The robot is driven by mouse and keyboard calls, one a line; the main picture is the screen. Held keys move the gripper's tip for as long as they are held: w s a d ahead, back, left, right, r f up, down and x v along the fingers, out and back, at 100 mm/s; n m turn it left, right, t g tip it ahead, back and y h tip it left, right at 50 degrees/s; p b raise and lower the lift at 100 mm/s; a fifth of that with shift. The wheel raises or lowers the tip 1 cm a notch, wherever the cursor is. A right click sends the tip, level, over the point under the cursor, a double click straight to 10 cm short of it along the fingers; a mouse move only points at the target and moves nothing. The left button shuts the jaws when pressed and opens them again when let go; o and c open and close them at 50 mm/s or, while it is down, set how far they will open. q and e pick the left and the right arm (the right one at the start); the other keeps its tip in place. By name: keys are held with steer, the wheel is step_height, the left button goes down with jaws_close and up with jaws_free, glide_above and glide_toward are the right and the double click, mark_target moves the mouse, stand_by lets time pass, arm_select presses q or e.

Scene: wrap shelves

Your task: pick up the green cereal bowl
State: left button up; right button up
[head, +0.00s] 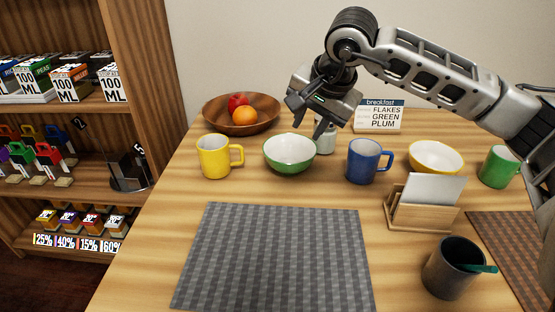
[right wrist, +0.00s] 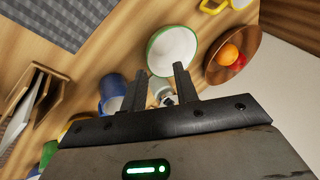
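The green cereal bowl (head: 289,155), white inside, stands upright on the table between the yellow mug (head: 214,156) and the blue mug (head: 364,160). It looks empty. My right gripper (head: 309,122) is above and just behind the bowl in the head view, pointing down, with nothing held. In the right wrist view the two fingers (right wrist: 160,72) are spread apart, and the bowl (right wrist: 172,48) lies just beyond their tips. I see no contact with the bowl. My left gripper is in neither view.
A small pale jar (head: 325,139) stands close behind the bowl. A wooden fruit bowl (head: 216,113) is at the back left. A yellow bowl (head: 436,157) is on the right. A grey placemat (head: 272,255) lies bare in front.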

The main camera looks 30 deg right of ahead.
steer(key=d+h, duration=0.2)
steer(key=d, duration=0.2)
steer(key=b, duration=0.1)
glide_above(313, 155)
steer(key=s, duration=0.1)
step_height(313, 155, down, 8)
steer(key=shift+s+a+f+x, duration=0.1)
steer(key=shift+s+x, duration=0.05)
steer(key=shift+x, duration=0.8)
steer(key=shift+s+a+f+x, duration=0.1)
steer(key=shift+s+a+x, duration=0.05)
steer(key=shift+x, duration=0.8)
steer(key=shift+s+a+f+x, duration=0.1)
steer(key=shift+s+x, duration=0.1)
steer(key=shift+x, duration=0.7)
steer(key=shift+w, duration=0.1)
jaws_close()
